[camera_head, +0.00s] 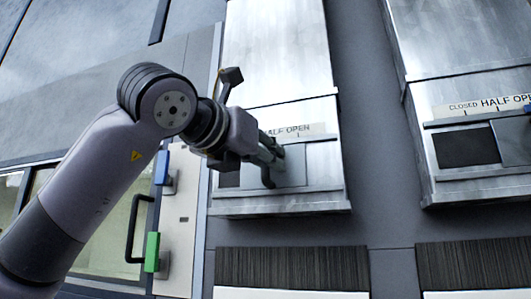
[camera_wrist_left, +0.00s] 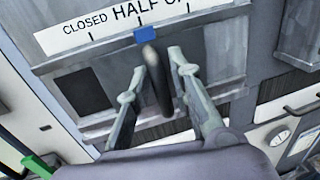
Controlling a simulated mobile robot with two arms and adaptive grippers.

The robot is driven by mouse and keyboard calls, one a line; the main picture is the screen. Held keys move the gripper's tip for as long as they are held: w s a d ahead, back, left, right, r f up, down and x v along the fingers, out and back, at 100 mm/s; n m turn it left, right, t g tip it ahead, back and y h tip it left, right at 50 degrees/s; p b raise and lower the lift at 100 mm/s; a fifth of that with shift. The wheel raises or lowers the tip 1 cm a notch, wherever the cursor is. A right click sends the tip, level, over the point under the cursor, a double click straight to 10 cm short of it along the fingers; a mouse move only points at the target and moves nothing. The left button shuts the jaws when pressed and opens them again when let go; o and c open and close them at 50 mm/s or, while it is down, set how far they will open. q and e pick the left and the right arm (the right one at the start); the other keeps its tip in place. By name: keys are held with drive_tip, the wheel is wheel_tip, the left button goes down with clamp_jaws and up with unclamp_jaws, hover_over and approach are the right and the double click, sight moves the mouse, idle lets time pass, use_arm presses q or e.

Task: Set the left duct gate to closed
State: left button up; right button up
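The left duct gate is a grey metal slide plate (camera_head: 306,160) on the left duct in the head view. It also shows in the wrist view (camera_wrist_left: 215,62). A dark opening (camera_wrist_left: 85,90) lies to its left. The plate's blue pointer (camera_wrist_left: 148,36) is by the HALF OPEN mark of the label strip (camera_wrist_left: 75,33). The dark upright handle (camera_wrist_left: 158,85) stands out from the plate. My left gripper (camera_wrist_left: 155,62) is at the handle, one finger on either side, with narrow gaps visible. In the head view, my left gripper (camera_head: 272,148) hides part of the label and gate. My right gripper is not in view.
A second duct gate (camera_head: 513,140) is at the right, its blue pointer (camera_head: 527,107) near the picture edge. A panel with a black door handle (camera_head: 132,230), a blue block (camera_head: 162,168) and a green block (camera_head: 152,252) stands left, near my left arm. Dark ribbed strips (camera_head: 290,268) lie below.

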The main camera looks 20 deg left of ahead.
use_arm(q)
clamp_jaws()
idle(0.7)
